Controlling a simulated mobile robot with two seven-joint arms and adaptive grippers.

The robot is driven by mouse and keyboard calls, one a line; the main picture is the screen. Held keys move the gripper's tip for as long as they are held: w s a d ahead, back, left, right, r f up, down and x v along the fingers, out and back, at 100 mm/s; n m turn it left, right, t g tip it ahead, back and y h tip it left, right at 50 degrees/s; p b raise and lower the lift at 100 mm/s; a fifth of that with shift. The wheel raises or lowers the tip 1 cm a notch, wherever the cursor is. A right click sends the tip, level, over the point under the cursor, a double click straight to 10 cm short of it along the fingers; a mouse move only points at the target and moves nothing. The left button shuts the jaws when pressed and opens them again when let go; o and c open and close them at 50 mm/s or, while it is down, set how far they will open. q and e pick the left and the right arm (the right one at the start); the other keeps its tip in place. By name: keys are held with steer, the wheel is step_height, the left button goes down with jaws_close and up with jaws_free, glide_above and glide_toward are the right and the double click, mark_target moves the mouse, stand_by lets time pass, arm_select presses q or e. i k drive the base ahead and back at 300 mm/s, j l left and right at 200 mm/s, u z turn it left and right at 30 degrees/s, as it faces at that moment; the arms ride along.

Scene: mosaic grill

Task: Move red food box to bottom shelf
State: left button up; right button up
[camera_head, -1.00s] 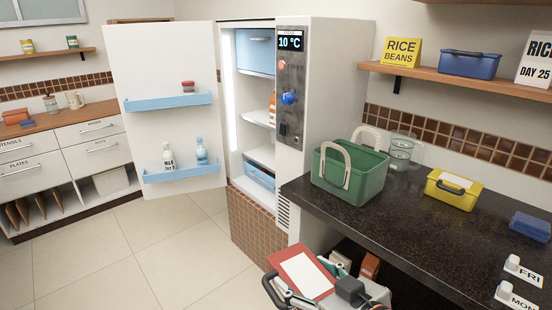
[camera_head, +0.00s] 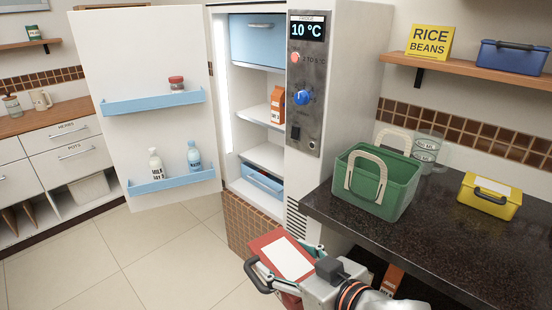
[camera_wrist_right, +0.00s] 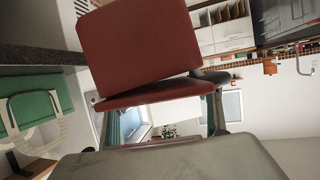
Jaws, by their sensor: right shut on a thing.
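The red food box (camera_head: 283,257) with a white label is held in my right gripper (camera_head: 284,281), low in front of the fridge and beside the counter's end. In the right wrist view the red box (camera_wrist_right: 143,45) fills the upper middle, between the fingers. The fridge (camera_head: 345,95) stands open. Inside are a middle shelf (camera_head: 255,113) with an orange carton, a lower white shelf (camera_head: 268,156), and a blue bin (camera_head: 262,181) at the bottom. The bottom surface is partly hidden by the bin. My left gripper is not in view.
The open fridge door (camera_head: 145,60) stands to the left, with bottles in its blue racks. The dark counter (camera_head: 430,220) on the right bears a green basket (camera_head: 400,190) and a yellow box (camera_head: 490,207). The tiled floor (camera_head: 150,260) is clear on the left.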

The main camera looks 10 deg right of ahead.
mark_target(281, 163)
steer(key=i+j, duration=1.55)
steer(key=i, duration=0.15)
steer(key=i+l, duration=0.25)
steer(key=i, duration=0.15)
